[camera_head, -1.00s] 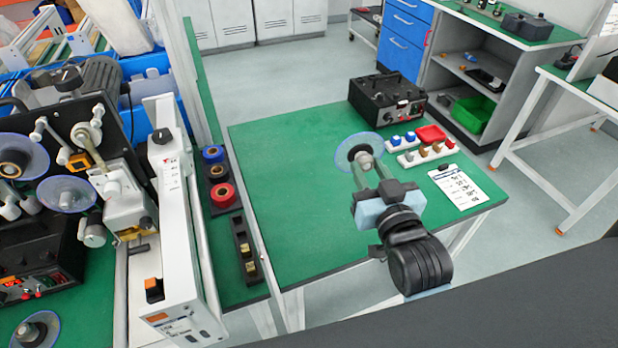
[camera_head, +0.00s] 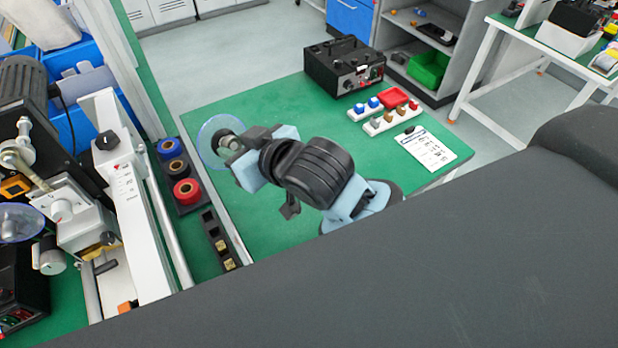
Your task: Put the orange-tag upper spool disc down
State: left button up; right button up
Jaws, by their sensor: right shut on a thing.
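The spool disc (camera_head: 206,142) is a clear, bluish round disc with a grey hub. My right gripper (camera_head: 232,148) is shut on it at the hub, over the left part of the green table (camera_head: 285,112). The gripper and wrist hide part of the disc. I cannot make out an orange tag on it, nor whether it touches the table. Another clear disc (camera_head: 18,222) sits on the machine at the left edge. My left gripper is not in view.
A rack with blue, black and red rolls (camera_head: 186,191) stands just left of the table. A black box (camera_head: 344,66), white trays with small coloured parts (camera_head: 388,120) and a paper sheet (camera_head: 426,148) occupy the table's back and right. The middle is clear.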

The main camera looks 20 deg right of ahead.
jog(key=s+a+f+n+g+h, duration=0.1)
jog(key=s+a+f+g, duration=0.2)
jog(key=a+g, duration=0.15)
jog(key=s+d+f+m+g+h, duration=0.25)
jog(key=s+f+g+h, duration=0.2)
jog(key=f, duration=0.35)
jog(key=s+d+f+m+g, duration=0.2)
jog(key=d+g, duration=0.1)
jog(key=d, duration=0.7)
jog(key=w+d, duration=0.3)
jog(key=w+d+b, duration=0.1)
jog(key=w+d, duration=0.2)
jog(key=w+d+f, duration=0.1)
jog(key=w+d, duration=0.2)
jog(key=w, duration=0.1)
jog(key=shift+w+d, duration=0.65)
jog(key=f, duration=0.3)
jog(key=shift+w+d+f+b, duration=0.2)
jog(key=shift+d+f+b, duration=0.05)
jog(key=shift+f+b, duration=0.1)
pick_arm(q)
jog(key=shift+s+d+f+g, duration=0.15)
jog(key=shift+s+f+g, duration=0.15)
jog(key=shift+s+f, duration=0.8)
